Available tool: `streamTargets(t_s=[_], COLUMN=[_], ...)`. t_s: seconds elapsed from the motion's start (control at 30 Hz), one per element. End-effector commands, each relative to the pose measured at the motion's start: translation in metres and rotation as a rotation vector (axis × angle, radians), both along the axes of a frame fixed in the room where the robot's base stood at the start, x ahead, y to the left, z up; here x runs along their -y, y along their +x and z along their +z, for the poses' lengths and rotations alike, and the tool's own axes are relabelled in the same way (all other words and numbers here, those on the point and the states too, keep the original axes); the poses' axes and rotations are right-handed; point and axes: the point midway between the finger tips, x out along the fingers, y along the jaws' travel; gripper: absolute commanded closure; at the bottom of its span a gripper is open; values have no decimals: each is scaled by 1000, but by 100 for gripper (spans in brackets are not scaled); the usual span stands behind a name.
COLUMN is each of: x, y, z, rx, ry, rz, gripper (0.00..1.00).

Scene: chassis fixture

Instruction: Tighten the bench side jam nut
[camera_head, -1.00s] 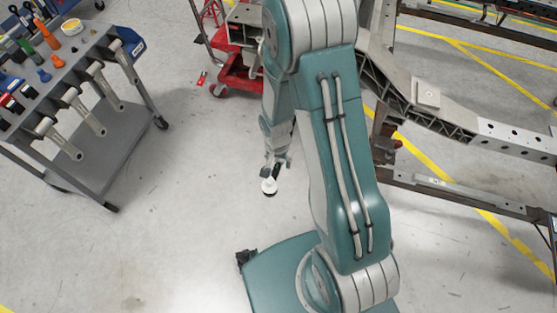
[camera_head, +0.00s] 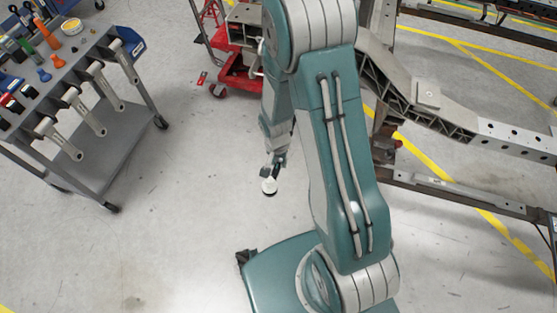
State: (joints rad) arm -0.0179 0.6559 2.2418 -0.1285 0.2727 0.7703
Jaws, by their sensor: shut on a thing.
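My gripper (camera_head: 273,170) hangs low over the floor in front of my teal arm, left of the arm's large link. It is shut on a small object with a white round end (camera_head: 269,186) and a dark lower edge. What the object is cannot be told at this size. The grey chassis frame (camera_head: 455,131) stands on the right, with a flat plate (camera_head: 427,93) on its beam. My gripper is well apart from the chassis. I cannot make out a jam nut; my arm hides part of the chassis side.
A grey tool cart (camera_head: 140,88) with several large wrenches (camera_head: 88,118) along its edge stands at the left. A red wheeled stand (camera_head: 236,78) is at the back. A dark lower rail (camera_head: 440,190) runs at right. The floor between cart and arm is clear.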

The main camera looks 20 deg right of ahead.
Motion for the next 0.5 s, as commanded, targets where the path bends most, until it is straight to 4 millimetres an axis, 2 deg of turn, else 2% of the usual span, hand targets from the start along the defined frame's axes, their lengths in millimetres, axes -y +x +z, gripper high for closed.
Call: streamTargets(t_s=[0.5], x=[-1], y=[3], z=[1], rx=[-22], ry=[-38], rz=[3], gripper=[100])
